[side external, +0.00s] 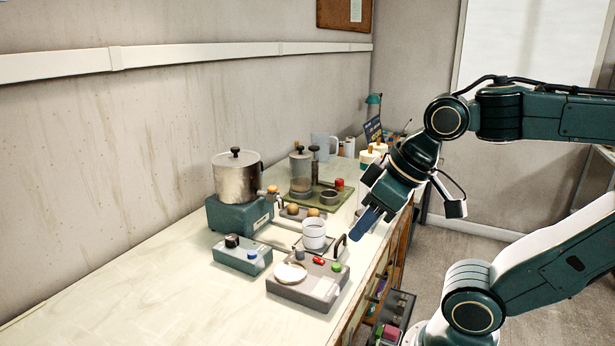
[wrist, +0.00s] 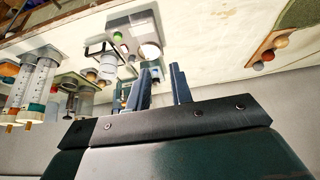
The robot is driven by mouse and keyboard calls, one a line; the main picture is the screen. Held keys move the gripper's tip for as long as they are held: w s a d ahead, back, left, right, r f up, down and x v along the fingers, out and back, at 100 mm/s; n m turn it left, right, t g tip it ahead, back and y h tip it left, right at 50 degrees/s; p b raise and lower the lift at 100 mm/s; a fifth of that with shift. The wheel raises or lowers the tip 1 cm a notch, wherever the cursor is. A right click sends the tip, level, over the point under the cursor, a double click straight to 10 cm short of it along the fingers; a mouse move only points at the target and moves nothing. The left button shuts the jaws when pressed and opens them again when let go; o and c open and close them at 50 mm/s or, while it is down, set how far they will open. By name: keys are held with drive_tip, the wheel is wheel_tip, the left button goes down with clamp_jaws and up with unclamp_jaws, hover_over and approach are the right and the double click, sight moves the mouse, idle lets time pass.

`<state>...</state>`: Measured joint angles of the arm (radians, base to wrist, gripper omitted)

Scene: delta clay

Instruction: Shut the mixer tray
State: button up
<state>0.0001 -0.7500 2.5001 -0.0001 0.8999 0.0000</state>
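The grey mixer box (side external: 308,284) stands near the bench's front edge, with a white disc (side external: 290,273) and red and green buttons on top; the box also shows in the wrist view (wrist: 130,22). What looks like its tray (side external: 329,243) sticks out at its far side, with a black handle (side external: 341,246) and a white cup (side external: 314,233) on or beside it; contact is unclear. My gripper (side external: 366,224) is above the bench edge, right of the handle and apart from it. In the wrist view its fingers (wrist: 162,78) are apart with nothing between them.
A green tray (side external: 318,195) with canisters is farther back. White jars (side external: 368,160) stand near the far right. The near left bench is clear.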

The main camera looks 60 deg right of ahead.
drive_tip(key=c, duration=0.4)
drive_tip(key=shift+w+d+r+m+g, duration=0.1)
drive_tip(key=shift+w+d+m+g, duration=0.3)
drive_tip(key=shift+m, duration=0.6)
clamp_jaws()
drive_tip(key=w+d+f+m+g, duration=0.2)
drive_tip(key=d+m, duration=0.4)
drive_tip(key=m, duration=0.5)
drive_tip(key=w+d+f+m+g, duration=0.2)
drive_tip(key=w+d+m+g, duration=0.2)
drive_tip(key=d+m, duration=0.3)
drive_tip(key=w+d+f+m+g, duration=0.2)
drive_tip(key=d+m, duration=0.4)
drive_tip(key=m, duration=1)
drive_tip(key=shift+w+d+f+g, duration=0.3)
drive_tip(key=shift+w+g, duration=0.1)
drive_tip(key=shift+w, duration=0.15)
